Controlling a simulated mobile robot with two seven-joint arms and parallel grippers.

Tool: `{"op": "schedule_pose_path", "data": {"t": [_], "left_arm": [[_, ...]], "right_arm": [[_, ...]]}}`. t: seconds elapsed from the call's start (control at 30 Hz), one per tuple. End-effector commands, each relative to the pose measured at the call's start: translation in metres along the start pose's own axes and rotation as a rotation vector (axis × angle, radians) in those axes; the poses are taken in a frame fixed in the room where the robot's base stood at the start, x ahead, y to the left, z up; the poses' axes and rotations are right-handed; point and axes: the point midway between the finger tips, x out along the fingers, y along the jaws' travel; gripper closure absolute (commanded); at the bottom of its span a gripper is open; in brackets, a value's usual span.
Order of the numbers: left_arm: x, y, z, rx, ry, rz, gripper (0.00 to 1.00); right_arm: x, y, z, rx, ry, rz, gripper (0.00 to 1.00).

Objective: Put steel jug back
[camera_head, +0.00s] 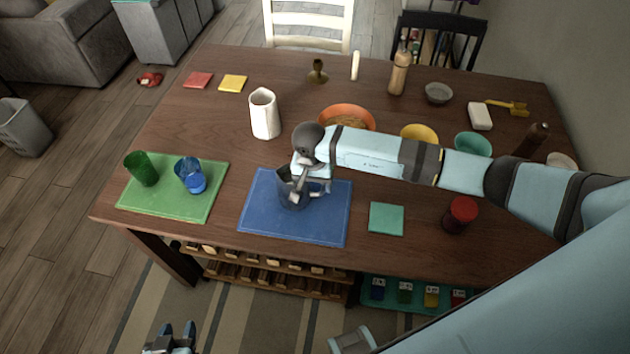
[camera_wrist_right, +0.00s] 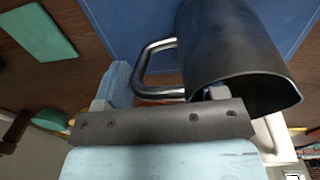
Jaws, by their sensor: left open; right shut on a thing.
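The steel jug (camera_head: 291,192) stands on the blue mat (camera_head: 323,228) on the wooden table in the head view. My right gripper (camera_head: 316,192) reaches in from the right and is shut on the jug. In the right wrist view the dark grey jug (camera_wrist_right: 222,50) is upright, with its bright loop handle (camera_wrist_right: 146,62) beside my fingers. One finger reaches to the jug's rim, and the blue mat shows beneath. My left gripper (camera_head: 178,333) is open and empty at the bottom edge of the head view, below the table edge.
A green mat (camera_head: 150,208) at left holds a green cup (camera_head: 143,171) and a blue cup (camera_head: 190,176). A white pitcher (camera_head: 264,115) and an orange bowl (camera_head: 352,114) stand behind. A teal square (camera_head: 386,218) and red-lidded jar (camera_head: 460,214) lie right of the blue mat.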

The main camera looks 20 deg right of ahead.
Motion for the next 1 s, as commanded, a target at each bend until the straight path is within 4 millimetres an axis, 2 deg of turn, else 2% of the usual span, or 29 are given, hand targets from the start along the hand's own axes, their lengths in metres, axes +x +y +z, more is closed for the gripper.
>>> {"op": "schedule_pose_path", "data": {"t": [0.17,0.2,0.27,0.3,0.67,0.77,1.0], "left_arm": [[0.003,0.0,0.004,0.0,0.001,0.0,0.57],[0.002,0.0,0.003,0.0,0.0,0.0,0.57],[0.002,0.0,0.003,0.0,-0.001,0.0,0.57],[0.002,0.0,0.003,0.0,-0.001,0.0,0.57],[0.0,0.001,0.002,0.0,-0.006,0.001,0.57],[0.002,0.001,0.005,-0.001,-0.005,0.001,0.57],[0.006,0.001,0.012,-0.001,-0.004,0.001,0.57]], "right_arm": [[0.004,0.0,0.0,0.0,0.001,0.0,0.76],[0.003,0.0,0.0,0.0,0.0,0.001,0.27],[0.003,0.0,0.0,0.0,0.0,0.001,0.13],[0.003,0.0,0.0,0.0,0.0,0.001,0.1],[-0.004,0.0,0.0,0.0,0.0,-0.001,0.1],[-0.018,0.0,-0.001,-0.001,0.003,-0.002,0.1],[-0.07,-0.001,-0.001,-0.002,0.004,-0.003,0.1]]}}
